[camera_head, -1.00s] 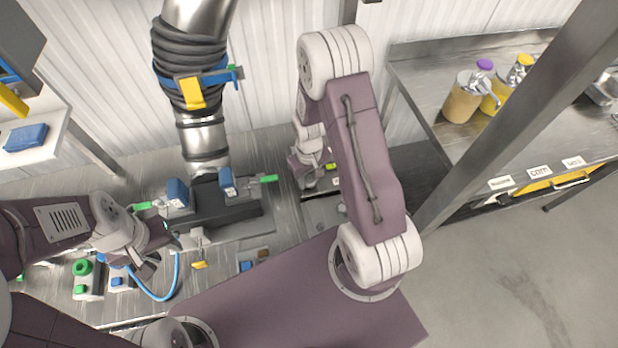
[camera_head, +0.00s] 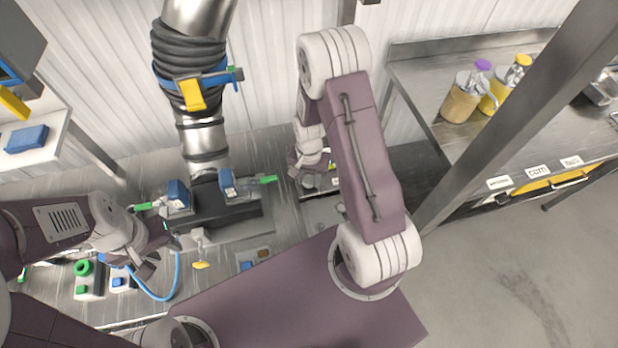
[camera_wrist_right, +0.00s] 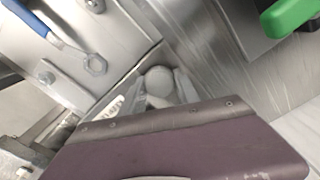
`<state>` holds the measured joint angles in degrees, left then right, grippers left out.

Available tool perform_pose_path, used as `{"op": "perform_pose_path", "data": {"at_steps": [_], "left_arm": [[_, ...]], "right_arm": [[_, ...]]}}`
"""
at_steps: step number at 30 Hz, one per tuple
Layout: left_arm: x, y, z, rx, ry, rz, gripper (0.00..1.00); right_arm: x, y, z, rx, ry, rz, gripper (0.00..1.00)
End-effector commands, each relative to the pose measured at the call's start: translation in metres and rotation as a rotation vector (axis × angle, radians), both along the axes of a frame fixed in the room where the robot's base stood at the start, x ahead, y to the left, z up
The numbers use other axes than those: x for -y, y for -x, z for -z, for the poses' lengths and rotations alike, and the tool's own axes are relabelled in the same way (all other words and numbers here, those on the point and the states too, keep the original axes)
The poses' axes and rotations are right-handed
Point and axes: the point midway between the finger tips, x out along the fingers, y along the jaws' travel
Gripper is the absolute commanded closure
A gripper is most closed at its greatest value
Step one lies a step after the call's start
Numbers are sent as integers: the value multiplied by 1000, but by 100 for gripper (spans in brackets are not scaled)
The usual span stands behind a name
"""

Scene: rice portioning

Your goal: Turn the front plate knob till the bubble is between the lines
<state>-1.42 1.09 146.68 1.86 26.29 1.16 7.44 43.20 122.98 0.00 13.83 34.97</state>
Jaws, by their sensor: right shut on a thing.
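My right gripper (camera_head: 308,172) is at the back of the metal bench, beside a small plate unit, and its fingertips are partly hidden. In the right wrist view, a round grey knob (camera_wrist_right: 158,80) sits at the fingers, beyond the purple gripper body (camera_wrist_right: 180,145). The gripper is shut on this knob. A small yellow-green spot (camera_head: 333,167), possibly the level vial, shows just right of the right gripper; the bubble and lines are too small to make out. My left gripper (camera_head: 165,240) is at the left, near a blue hose, and its fingers are unclear.
A steel duct (camera_head: 205,140) with a black sleeve comes down to a dark block (camera_head: 235,212) between the arms. A blue hose (camera_head: 176,275) loops below my left gripper. Jars (camera_head: 462,100) stand right.

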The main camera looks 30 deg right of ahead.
Motion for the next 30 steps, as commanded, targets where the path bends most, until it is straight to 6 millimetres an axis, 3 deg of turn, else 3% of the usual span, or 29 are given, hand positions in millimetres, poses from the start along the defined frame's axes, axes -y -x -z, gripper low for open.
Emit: {"op": "perform_pose_path", "data": {"at_steps": [12,30], "left_arm": [[0,0,-1,0,0,0,64],[0,0,-2,0,0,0,64]], "right_arm": [[1,0,-1,0,0,189,100],[1,0,-1,1,0,219,100]]}}
